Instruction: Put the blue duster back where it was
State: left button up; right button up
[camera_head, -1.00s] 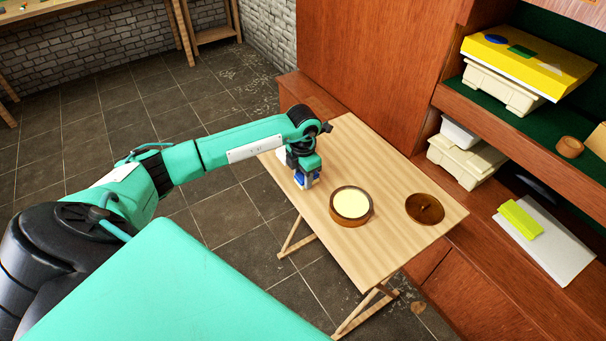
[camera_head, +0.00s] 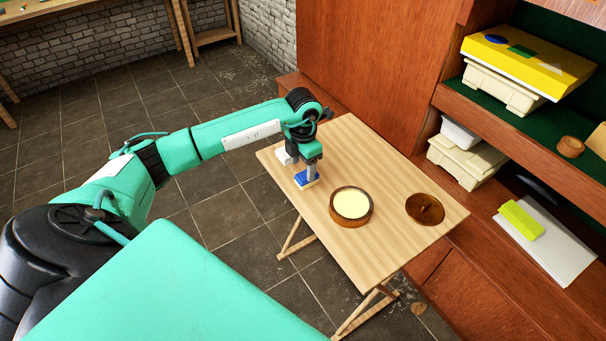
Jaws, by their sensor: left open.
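The blue duster (camera_head: 304,180), a small block with a blue top and a pale underside, lies on the light wooden folding table (camera_head: 358,150) near its left edge. My left gripper (camera_head: 299,168) is over the duster with its fingers spread, a pale finger at the left and a grey one at the right. The grey finger hides part of the duster. I cannot tell whether a finger still touches it. My right gripper is out of view.
A round wooden bowl with pale yellow contents (camera_head: 351,204) and a brown round dish (camera_head: 425,208) stand on the table. The wall unit at the right holds a yellow board (camera_head: 528,66), cream boxes (camera_head: 466,160) and a yellow-green block (camera_head: 522,219) on white sheets.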

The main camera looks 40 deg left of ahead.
aim_at(303, 176)
pick_arm(q)
notch_tip(303, 176, up, 8)
jog(key=shift+f+b, duration=0.25)
jog(key=shift+b, duration=0.05)
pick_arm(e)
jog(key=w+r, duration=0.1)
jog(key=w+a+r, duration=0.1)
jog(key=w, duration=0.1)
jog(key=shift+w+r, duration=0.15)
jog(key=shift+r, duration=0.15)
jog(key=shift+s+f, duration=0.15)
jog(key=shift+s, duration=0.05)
